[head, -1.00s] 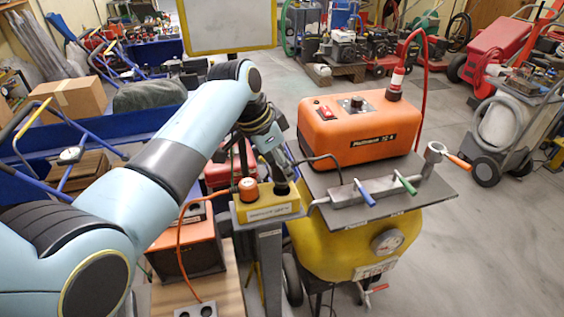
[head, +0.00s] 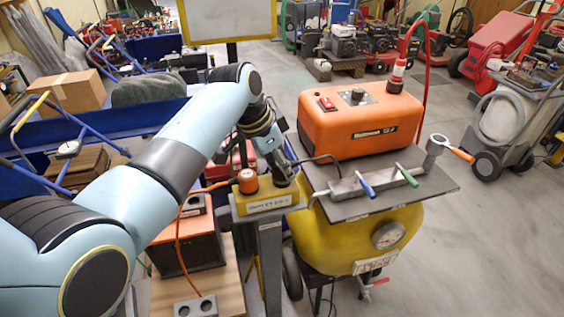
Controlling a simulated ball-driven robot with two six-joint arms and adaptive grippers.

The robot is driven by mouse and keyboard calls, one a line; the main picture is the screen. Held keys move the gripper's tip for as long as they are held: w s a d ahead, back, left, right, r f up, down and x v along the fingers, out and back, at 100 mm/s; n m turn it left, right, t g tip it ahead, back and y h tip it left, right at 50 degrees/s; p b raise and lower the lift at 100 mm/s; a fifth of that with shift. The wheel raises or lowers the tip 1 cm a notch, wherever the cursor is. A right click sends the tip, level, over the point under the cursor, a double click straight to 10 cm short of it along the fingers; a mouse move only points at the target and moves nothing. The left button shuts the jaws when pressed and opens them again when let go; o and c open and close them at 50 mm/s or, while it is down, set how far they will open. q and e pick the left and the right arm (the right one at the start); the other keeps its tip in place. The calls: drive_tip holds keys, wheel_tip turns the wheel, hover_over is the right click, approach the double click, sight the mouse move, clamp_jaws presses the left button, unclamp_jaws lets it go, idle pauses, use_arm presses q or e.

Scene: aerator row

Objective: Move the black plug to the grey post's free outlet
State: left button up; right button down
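The grey post (head: 270,262) carries a yellow outlet box (head: 262,207) on top. An orange plug (head: 247,181) with an orange cord sits upright in the box's left outlet. My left gripper (head: 283,178) points down over the right end of the box, where the other outlet is hidden. A dark shape at its fingertips looks like the black plug, but it blends with the dark fingers. A black cord (head: 322,157) runs from there to the right, over the grey tabletop. I cannot tell whether the fingers are open or shut. My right gripper is out of view.
An orange machine (head: 360,125) and a metal tray with coloured handles (head: 370,186) stand on the grey tabletop (head: 425,185) over a yellow tank (head: 350,240), close right of the post. A grey two-hole outlet block (head: 195,308) lies on the wooden surface at lower left.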

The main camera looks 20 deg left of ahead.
use_arm(q)
drive_tip(key=shift+f+b, duration=0.3)
drive_tip(key=shift+f, duration=0.35)
drive_tip(key=o, duration=1.3)
